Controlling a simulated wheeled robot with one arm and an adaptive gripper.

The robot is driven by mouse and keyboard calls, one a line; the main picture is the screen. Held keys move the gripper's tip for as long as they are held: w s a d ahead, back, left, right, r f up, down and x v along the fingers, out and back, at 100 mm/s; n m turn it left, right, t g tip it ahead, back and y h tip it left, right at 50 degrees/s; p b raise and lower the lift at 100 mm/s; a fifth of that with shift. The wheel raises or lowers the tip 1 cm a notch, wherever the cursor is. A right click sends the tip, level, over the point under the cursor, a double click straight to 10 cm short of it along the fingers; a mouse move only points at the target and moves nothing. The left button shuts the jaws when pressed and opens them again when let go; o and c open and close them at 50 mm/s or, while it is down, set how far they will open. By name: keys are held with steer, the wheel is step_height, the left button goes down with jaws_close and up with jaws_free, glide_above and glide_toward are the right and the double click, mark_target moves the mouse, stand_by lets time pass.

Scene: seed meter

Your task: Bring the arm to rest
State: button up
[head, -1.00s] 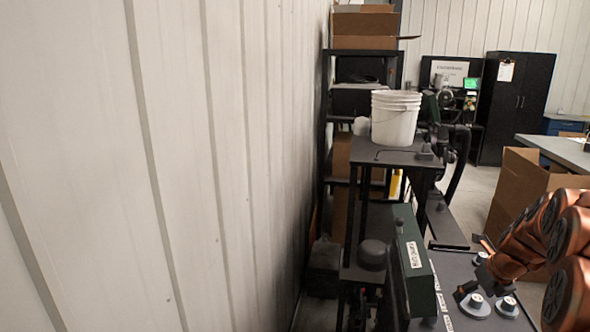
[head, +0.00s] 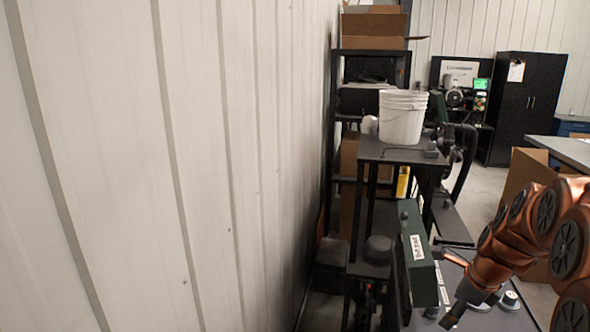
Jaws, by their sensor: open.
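My arm (head: 520,230), copper-coloured with dark joint caps, reaches in from the right edge and bends down to the left. My gripper (head: 450,318) is the dark end at the bottom, pointing down over the front bench, open. Its fingers are small and hard to make out. It appears in front of the dark bench top, close to a green box with a white label (head: 417,250). I cannot tell whether it touches anything.
A long pale corrugated wall (head: 160,160) fills the left. A white bucket (head: 402,118) stands on a dark stand. Knobs (head: 510,300) sit on the bench by the arm. A cardboard box (head: 520,180) and a black cabinet (head: 525,105) stand to the right, with open floor between.

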steer(key=s+a+r+n+g, duration=0.2)
steer(key=s+a+n+g, duration=0.1)
steer(key=s+a+n, duration=1.15)
steer(key=s+a+n+g, duration=0.1)
steer(key=s+n, duration=0.5)
steer(key=s, duration=0.2)
steer(key=s+a+f+n+g+h, duration=0.1)
steer(key=s+a+n, duration=0.1)
steer(key=s+n, duration=0.4)
steer(key=shift+s+a+f, duration=0.2)
steer(key=shift+s+a, duration=0.05)
steer(key=shift+s, duration=0.85)
steer(key=shift+n, duration=0.25)
